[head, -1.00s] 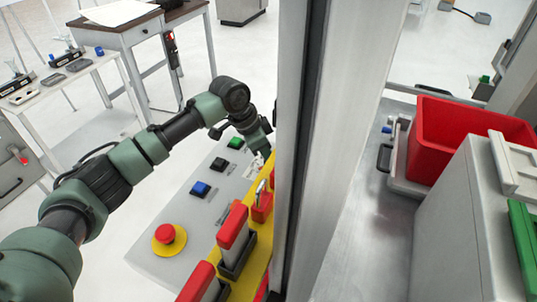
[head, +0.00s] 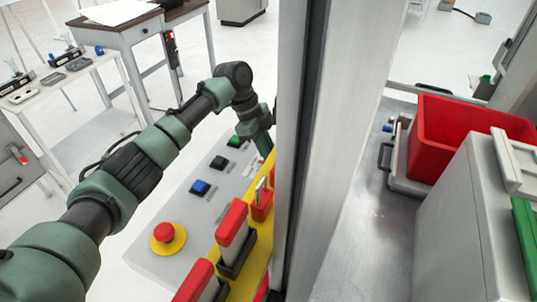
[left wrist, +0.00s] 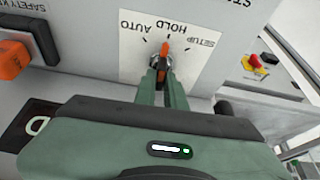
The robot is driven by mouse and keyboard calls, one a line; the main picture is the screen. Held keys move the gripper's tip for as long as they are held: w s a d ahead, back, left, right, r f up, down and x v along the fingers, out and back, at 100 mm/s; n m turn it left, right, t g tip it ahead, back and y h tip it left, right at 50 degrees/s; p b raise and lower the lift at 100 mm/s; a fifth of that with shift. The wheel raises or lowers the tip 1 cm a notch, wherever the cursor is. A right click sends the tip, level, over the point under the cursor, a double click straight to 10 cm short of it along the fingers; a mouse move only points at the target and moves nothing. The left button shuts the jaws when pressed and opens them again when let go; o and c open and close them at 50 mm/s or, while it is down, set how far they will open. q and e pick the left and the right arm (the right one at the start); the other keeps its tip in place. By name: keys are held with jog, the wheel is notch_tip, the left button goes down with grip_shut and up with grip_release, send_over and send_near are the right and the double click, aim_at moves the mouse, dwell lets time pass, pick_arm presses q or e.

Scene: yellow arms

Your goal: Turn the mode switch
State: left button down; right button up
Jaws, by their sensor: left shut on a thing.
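The mode switch (left wrist: 165,48) is a small knob with an orange pointer on a white plate (left wrist: 190,38) marked AUTO, HOLD and SETUP, seen upside down in the left wrist view. The pointer lies at or very near HOLD. My left gripper (left wrist: 163,80) is shut on the switch, its two green fingers around the knob. In the head view my left gripper (head: 262,143) reaches down at the far end of the grey control panel (head: 178,232); its fingertips and the switch are hidden there. My right gripper is in neither view.
The panel carries a red emergency button (head: 164,233), a blue button (head: 200,187), a green button (head: 236,142) and red-handled parts (head: 233,224) on a yellow strip. A tall grey post (head: 330,150) stands close right of my arm. A red bin (head: 460,130) is beyond it.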

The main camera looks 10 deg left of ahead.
pick_arm(q)
jog(key=shift+m, duration=0.3)
jog(key=c, duration=1.5)
grip_release()
jog(key=b+v, duration=0.2)
jog(key=v, duration=0.5)
jog(key=shift+w+a+r+b, duration=0.1)
jog(key=shift+r+b, duration=0.25)
jog(key=shift+r, duration=0.05)
